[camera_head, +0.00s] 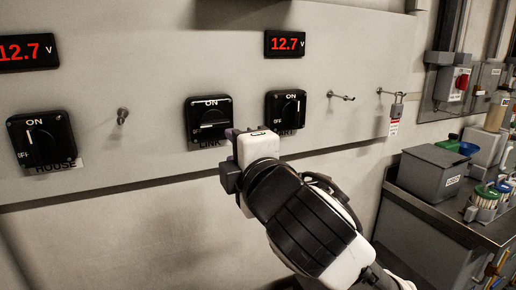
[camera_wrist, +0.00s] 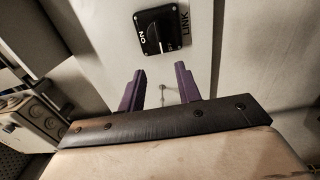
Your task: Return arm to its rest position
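My gripper (camera_head: 232,134) is in front of the wall panel, just below and right of the LINK switch (camera_head: 209,117). In the wrist view its two purple fingers (camera_wrist: 161,88) are apart with nothing between them. The LINK switch also shows in the wrist view (camera_wrist: 161,29), beyond the fingertips and apart from them; its knob lies about level in the head view. My arm reaches up from the lower right and is bent in front of the panel. The START switch (camera_head: 286,109) is up and right of the gripper, its label partly hidden.
The HOUSE switch (camera_head: 42,138) is at left. Pegs (camera_head: 341,96) and a hanging padlock with a tag (camera_head: 396,109) are on the panel. A bench (camera_head: 441,212) with a grey box (camera_head: 433,171) and cups stands at right. The panel's lower left is clear.

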